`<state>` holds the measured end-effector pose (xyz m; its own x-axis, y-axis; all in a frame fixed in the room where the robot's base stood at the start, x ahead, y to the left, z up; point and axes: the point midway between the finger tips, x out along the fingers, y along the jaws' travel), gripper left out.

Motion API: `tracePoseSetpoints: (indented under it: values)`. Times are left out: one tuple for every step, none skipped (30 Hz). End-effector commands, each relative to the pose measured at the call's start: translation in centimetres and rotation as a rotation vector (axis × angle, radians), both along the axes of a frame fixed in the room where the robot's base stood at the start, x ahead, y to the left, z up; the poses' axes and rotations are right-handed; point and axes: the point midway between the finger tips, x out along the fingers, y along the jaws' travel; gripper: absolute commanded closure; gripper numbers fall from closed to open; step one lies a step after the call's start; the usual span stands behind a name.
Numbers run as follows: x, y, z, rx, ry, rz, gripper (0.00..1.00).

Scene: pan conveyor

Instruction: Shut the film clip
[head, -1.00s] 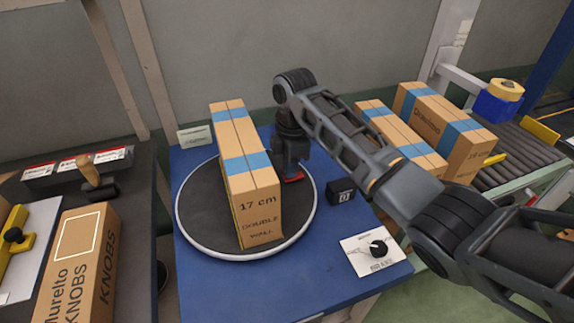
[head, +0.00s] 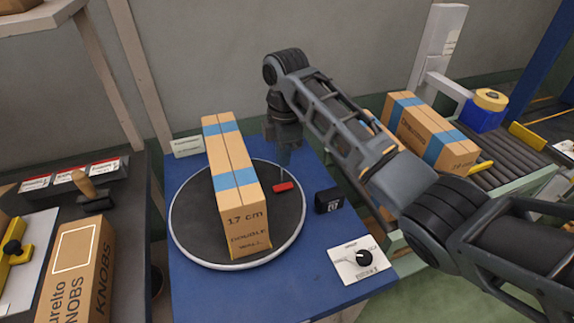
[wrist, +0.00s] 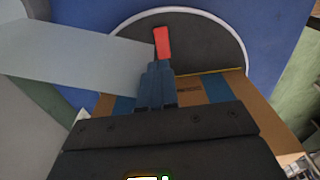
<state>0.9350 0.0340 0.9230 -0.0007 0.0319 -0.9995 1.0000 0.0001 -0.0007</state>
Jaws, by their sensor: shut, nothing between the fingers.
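The film clip is a small red bar (head: 283,187) on the dark turntable (head: 190,225), to the right of the tall taped carton (head: 240,200). In the wrist view the red clip (wrist: 162,42) lies just beyond my fingertips. My gripper (head: 283,160) is shut and empty, pointing down above and behind the clip; I cannot tell whether it touches it. A pale sheet of film (wrist: 75,50) comes in from the left in the wrist view and ends near the clip. I cannot tell whether the clip is open or shut.
The blue table (head: 210,290) holds a black box (head: 328,200) and a dial panel (head: 358,260) right of the turntable. More cartons (head: 425,130) lie by the roller conveyor at right. A dark bench (head: 125,255) with a knobs carton stands at left.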

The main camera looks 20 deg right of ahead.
Motion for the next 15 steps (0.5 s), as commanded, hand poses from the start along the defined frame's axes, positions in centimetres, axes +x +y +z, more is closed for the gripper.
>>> tracePoseSetpoints:
  values:
    - [0.1, 0.0, 0.9, 0.001, -0.003, 0.001, 1.00]
    - [0.1, 0.0, 1.6, 0.001, -0.004, 0.001, 1.00]
    - [0.1, 0.0, 2.4, 0.000, -0.003, 0.001, 1.00]
    - [0.1, 0.0, 3.0, 0.000, -0.004, 0.001, 1.00]
    - [0.1, -0.1, 3.5, 0.000, -0.003, 0.001, 1.00]
    - [0.0, -0.1, 4.1, 0.000, -0.003, 0.001, 1.00]
    - [0.0, -0.1, 4.6, 0.000, -0.002, 0.001, 1.00]
    - [0.0, -0.1, 5.1, -0.001, -0.001, 0.001, 1.00]
    - [0.0, -0.1, 5.5, 0.000, -0.001, 0.002, 1.00]
    - [0.0, -0.1, 5.8, 0.000, -0.002, 0.002, 1.00]
    - [0.0, -0.2, 6.0, 0.000, -0.002, 0.001, 1.00]
    - [0.0, -0.2, 6.3, 0.000, -0.001, 0.001, 1.00]
    - [0.0, -0.2, 6.4, 0.000, 0.000, 0.001, 1.00]
    - [0.0, -0.2, 6.5, 0.000, 0.000, 0.000, 1.00]
    - [0.0, -0.2, 6.6, 0.000, 0.001, 0.000, 1.00]
